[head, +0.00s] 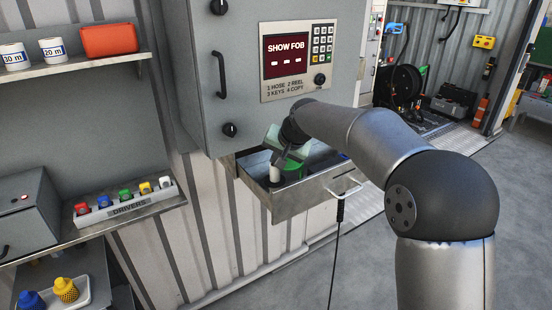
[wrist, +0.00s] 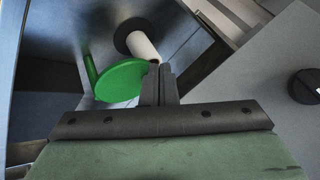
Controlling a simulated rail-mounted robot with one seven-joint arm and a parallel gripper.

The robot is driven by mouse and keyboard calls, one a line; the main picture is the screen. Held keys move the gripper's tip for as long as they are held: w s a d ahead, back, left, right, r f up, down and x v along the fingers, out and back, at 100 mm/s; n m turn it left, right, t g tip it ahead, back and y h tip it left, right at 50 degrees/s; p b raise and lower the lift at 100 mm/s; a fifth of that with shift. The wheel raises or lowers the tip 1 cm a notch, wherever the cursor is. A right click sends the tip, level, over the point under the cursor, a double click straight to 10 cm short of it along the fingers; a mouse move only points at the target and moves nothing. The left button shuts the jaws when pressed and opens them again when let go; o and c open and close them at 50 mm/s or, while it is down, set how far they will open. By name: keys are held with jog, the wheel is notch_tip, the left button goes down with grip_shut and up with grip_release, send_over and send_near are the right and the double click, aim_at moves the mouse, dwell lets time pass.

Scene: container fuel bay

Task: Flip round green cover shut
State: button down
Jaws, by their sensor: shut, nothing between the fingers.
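The round green cover (wrist: 122,82) is in the open drawer, a disc with a green bar at its left edge in the wrist view. In the head view my gripper (head: 279,158) reaches down into the drawer. I cannot tell whether the fingers touch the cover.
The metal drawer (head: 300,200) sticks out below a grey cabinet (head: 262,118) with a keypad panel (head: 298,60). Its walls are close around my gripper.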

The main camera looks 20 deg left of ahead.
jog(key=shift+w+a, duration=0.2)
jog(key=shift+w, duration=0.05)
jog(key=shift+d, duration=0.15)
dwell(0.5)
jog(key=shift+w+d, duration=0.4)
jog(key=shift+d, duration=0.15)
jog(key=shift+r, duration=0.15)
jog(key=s+a+r+p, duration=0.2)
jog(key=s+r+p, duration=0.25)
jog(key=r, duration=0.25)
jog(key=s+d+f+g+h+b, duration=0.1)
jog(key=s+d+h, duration=0.1)
jog(key=s+d, duration=0.65)
jog(key=s+d+f+h, duration=0.15)
jog(key=s+d, duration=0.35)
jog(key=d, duration=0.7)
jog(key=s+d+f+g, duration=0.1)
jog(key=s+d+f, duration=0.2)
jog(key=s, duration=0.4)
jog(key=s+d+f+g+h, duration=0.1)
jog(key=s+d+f, duration=0.2)
jog(key=s+d, duration=0.3)
jog(key=s+d+f+h, duration=0.1)
jog(key=s+d+f, duration=0.3)
jog(key=s, duration=0.4)
jog(key=shift+s+d+m+g, duration=0.3)
jog(key=shift+s+d+g, duration=0.05)
jog(key=shift+d+g, duration=0.1)
